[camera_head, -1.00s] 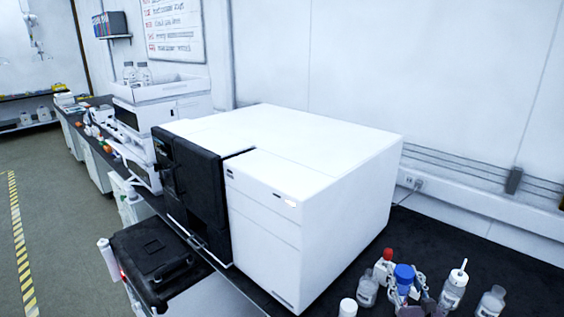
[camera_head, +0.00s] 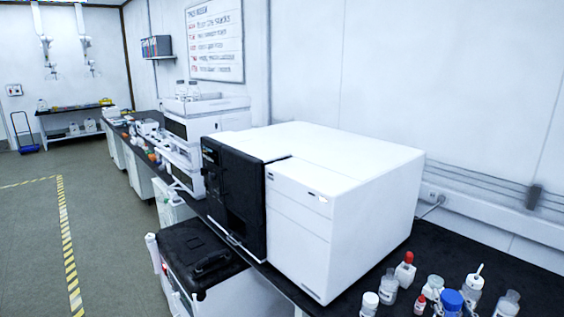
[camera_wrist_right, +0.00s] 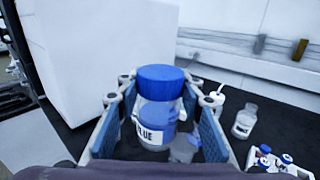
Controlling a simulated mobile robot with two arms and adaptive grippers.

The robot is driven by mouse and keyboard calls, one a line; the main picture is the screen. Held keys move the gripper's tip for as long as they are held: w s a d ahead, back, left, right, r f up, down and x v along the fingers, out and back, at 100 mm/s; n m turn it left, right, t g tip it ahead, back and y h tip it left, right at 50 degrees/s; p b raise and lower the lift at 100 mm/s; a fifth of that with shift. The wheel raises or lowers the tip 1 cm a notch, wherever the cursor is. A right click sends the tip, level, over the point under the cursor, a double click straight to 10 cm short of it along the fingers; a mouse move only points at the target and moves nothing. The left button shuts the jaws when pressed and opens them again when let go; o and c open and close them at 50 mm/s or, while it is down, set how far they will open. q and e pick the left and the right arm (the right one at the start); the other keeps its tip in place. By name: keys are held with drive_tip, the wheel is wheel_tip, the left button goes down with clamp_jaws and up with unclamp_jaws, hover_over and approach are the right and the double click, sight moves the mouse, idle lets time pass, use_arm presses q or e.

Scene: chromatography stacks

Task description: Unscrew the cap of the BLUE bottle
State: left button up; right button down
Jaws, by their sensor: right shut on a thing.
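The blue bottle (camera_wrist_right: 155,135) is clear, has a label ending in "LUE", and wears a wide blue cap (camera_wrist_right: 162,80). My left gripper is not in view.
Beside it stand a red-capped bottle (camera_head: 405,271), white-capped bottles (camera_head: 369,303), a bottle with a thin spout (camera_head: 473,287) and a clear bottle (camera_head: 507,303). A large white instrument (camera_head: 345,210) stands left of them on the dark bench. The bench toward the wall is clear.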

drive_tip(key=d+r, duration=1.4)
drive_tip(key=r, duration=0.3)
drive_tip(key=s+a+f+n+y, duration=0.25)
drive_tip(key=s+a+f, duration=0.2)
drive_tip(key=a, duration=0.45)
drive_tip(key=s+a+f+n+y, duration=0.1)
drive_tip(key=s+a+f+y, duration=0.3)
drive_tip(key=a, duration=0.5)
drive_tip(key=s+a+f+n+y, duration=0.2)
drive_tip(key=a+f, duration=0.3)
drive_tip(key=a, duration=0.4)
drive_tip(key=s+a+f+n+g+y, duration=0.1)
drive_tip(key=s+a+y, duration=0.1)
drive_tip(key=s+a, duration=1.2)
drive_tip(key=shift+w+d+r+m+t+h, duration=0.75)
drive_tip(key=shift+d+m+h, duration=1.55)
drive_tip(key=shift+h, duration=1.25)
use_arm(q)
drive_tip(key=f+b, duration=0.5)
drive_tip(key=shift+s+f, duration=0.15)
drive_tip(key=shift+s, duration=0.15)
use_arm(e)
wheel_tip(320, 180, down, 5)
drive_tip(key=shift+d+f, duration=0.1)
drive_tip(key=shift+d, duration=0.05)
